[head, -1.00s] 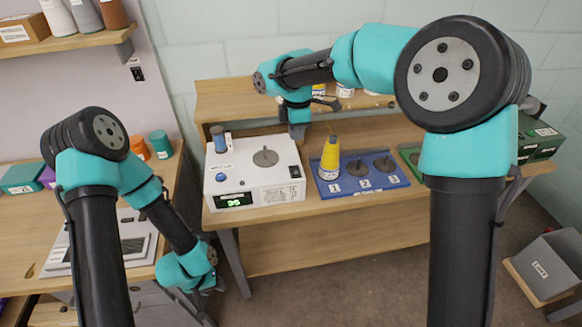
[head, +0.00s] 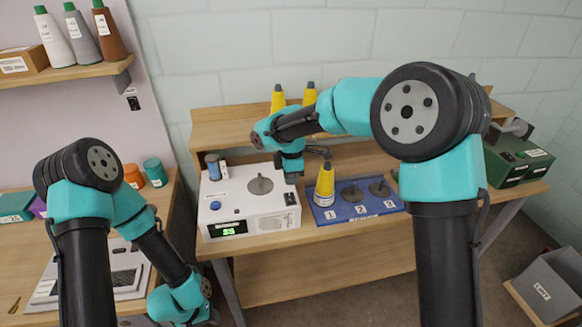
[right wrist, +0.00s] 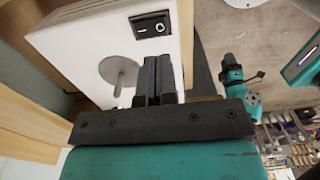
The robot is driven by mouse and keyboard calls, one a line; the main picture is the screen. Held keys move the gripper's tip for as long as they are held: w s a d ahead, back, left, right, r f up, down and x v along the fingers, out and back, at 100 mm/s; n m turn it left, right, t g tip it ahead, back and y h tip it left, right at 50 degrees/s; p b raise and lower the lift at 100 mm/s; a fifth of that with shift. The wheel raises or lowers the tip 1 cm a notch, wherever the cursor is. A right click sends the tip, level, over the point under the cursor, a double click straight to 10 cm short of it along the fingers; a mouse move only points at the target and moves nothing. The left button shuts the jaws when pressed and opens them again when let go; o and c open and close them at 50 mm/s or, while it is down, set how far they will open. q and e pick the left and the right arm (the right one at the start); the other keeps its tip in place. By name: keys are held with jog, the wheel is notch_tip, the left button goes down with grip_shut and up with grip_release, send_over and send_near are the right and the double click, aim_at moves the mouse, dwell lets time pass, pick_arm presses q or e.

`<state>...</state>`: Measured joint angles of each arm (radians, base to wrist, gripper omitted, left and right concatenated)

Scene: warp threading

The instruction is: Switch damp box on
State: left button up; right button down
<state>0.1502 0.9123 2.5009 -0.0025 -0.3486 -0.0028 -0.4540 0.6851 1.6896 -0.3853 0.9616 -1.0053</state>
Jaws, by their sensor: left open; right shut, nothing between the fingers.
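A white box (head: 247,206) stands on the table in the middle of the head view, with a green lit display (head: 228,229), a blue knob and a grey disc with a pin on top. I cannot read a name on it. My left gripper (head: 200,312) is open, low at the left, away from the box.
A blue tray (head: 352,209) with a yellow cone (head: 324,184) and discs stands right of the white box. Yellow cones stand on the shelf behind. A green case (head: 515,160) is at the far right. A grey bin (head: 548,287) sits low at the right.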

aim_at(290, 197)
notch_tip(290, 197, down, 7)
dwell(0.3)
jog(key=shift+s+f, duration=0.1)
jog(key=shift+f, duration=0.2)
dwell(0.4)
jog(key=shift+w+a+r, duration=0.1)
jog(key=shift+w+r, duration=0.2)
jog(key=shift+w, duration=0.5)
jog(key=shift+r, duration=0.15)
notch_tip(290, 197, up, 14)
dwell(0.4)
